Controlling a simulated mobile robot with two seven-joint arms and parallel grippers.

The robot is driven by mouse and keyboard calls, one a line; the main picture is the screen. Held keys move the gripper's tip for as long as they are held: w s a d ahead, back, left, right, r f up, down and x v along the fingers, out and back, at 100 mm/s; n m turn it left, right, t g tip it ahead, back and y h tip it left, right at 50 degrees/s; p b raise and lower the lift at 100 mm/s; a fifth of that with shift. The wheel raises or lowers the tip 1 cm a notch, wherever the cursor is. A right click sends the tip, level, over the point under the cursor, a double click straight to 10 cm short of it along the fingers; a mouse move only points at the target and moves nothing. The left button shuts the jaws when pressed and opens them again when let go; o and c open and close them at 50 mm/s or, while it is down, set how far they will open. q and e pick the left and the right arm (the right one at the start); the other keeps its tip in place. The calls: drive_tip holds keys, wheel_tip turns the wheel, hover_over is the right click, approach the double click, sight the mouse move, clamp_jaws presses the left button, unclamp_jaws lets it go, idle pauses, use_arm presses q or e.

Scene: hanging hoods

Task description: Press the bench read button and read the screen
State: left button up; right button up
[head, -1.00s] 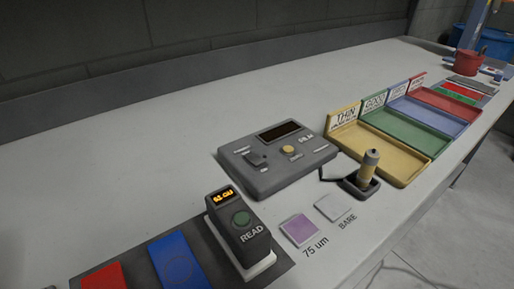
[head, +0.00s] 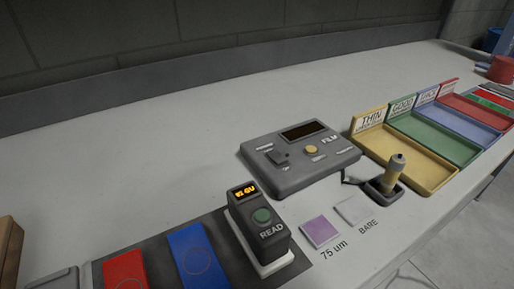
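The dark grey bench reader (head: 260,226) stands on a white base at the lower middle of the head view. Its green read button (head: 262,215) is on its sloped face, above the word READ. Its small screen (head: 244,192) is lit with orange characters; they are too small to read surely, perhaps ending in "GU". A second grey device (head: 297,158), marked FILM, lies behind it with a dark, blank screen (head: 304,130) and a yellow button (head: 311,149). Neither of my grippers shows in the head view.
A red plate (head: 125,270) and a blue plate (head: 193,256) lie on a dark mat left of the reader. A purple 75 um square (head: 321,231) and a BARE square (head: 354,210) lie right. A probe (head: 393,172) stands in its holder before the yellow tray (head: 425,165).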

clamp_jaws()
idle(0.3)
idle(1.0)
